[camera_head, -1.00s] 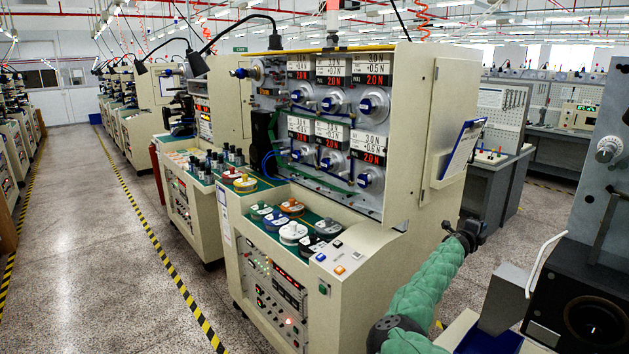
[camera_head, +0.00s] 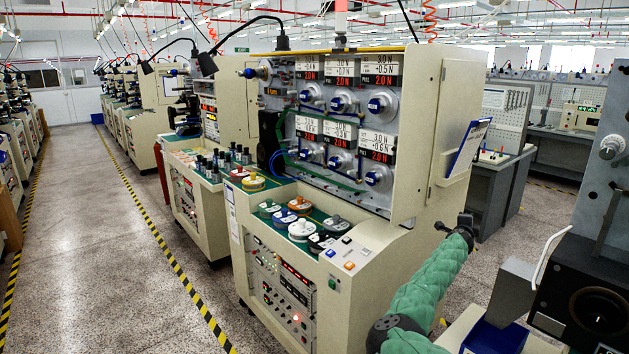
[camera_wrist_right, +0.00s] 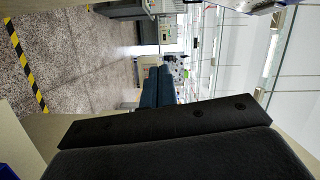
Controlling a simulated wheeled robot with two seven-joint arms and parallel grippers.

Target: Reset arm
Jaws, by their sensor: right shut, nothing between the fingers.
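My right arm in its green sleeve (camera_head: 425,282) rises from the lower right in the head view. Its dark gripper (camera_head: 443,227) is shut and empty, in front of the cream side of the winding machine (camera_head: 416,130) and apart from the spools. My left arm and gripper are not in view. In the right wrist view, dark parts of my own wrist fill the bottom. Spools sit on the machine's green shelf, among them a white one (camera_head: 302,230), an orange-rimmed one (camera_head: 300,205) and a black one (camera_head: 320,241).
A side panel with a clipboard (camera_head: 468,148) stands out above my right gripper. A grey box (camera_head: 511,288) and a blue bin (camera_head: 496,338) are at the lower right. The aisle floor (camera_head: 95,250) on the left is clear, marked by striped tape.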

